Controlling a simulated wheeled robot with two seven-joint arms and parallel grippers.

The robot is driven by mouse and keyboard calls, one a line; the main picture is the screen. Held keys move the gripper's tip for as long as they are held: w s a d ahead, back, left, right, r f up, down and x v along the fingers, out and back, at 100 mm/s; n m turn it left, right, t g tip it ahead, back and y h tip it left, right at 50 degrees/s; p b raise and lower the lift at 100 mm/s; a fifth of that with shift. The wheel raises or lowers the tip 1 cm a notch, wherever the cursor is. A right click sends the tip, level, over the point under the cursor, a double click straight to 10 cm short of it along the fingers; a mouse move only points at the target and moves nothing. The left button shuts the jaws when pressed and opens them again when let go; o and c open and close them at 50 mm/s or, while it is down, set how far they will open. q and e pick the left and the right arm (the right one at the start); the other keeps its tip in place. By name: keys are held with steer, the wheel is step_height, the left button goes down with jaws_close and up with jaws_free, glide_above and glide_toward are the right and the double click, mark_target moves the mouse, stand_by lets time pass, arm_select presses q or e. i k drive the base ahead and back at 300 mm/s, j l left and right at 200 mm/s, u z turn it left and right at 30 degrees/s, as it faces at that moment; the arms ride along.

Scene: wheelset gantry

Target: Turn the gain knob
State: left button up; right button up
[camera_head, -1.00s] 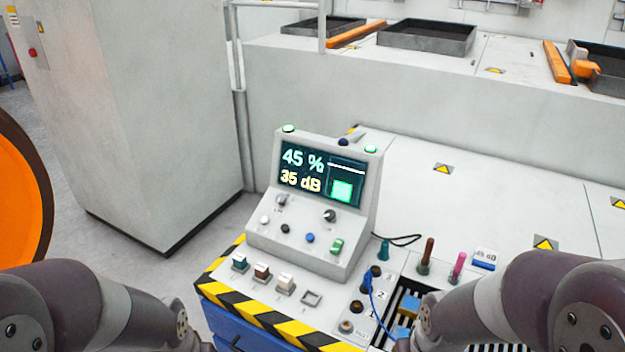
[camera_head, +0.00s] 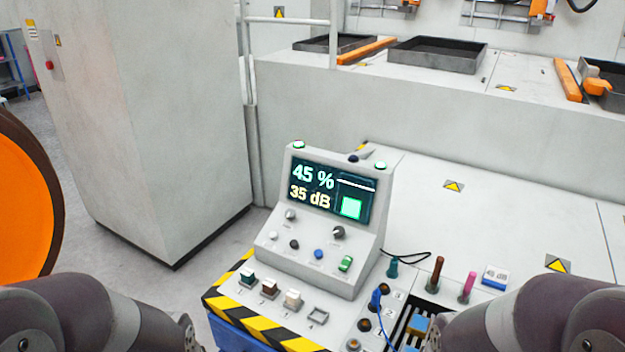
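The grey control console (camera_head: 322,262) stands on the workbench in the middle of the head view. Its screen (camera_head: 331,189) reads 45 % and 35 dB, with a white line and a green square at its right. Below the screen are two knobs, a grey one (camera_head: 291,214) at the left and a black one (camera_head: 338,232) at the right. Their labels are too small to read, so I cannot tell which is the gain knob. My two arms enter at the lower corners, apart from the console. Both grippers are out of the picture.
Small buttons and a green rocker switch (camera_head: 346,263) sit below the knobs. Several blocks (camera_head: 269,288) stand in front, near the striped edge (camera_head: 252,328). Coloured-handled tools (camera_head: 437,272) and a blue cable (camera_head: 375,300) are at the right. The bench top behind them is clear.

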mark_target(339, 230)
steer(key=i+j, duration=0.15)
steer(key=j, duration=0.2)
steer(key=i+j, duration=0.15)
steer(key=j, duration=0.2)
steer(key=i+j, duration=0.1)
steer(key=j, duration=0.2)
steer(key=i+j, duration=0.15)
steer(key=j, duration=0.2)
steer(key=i, duration=0.35)
steer(key=l+u, duration=0.05)
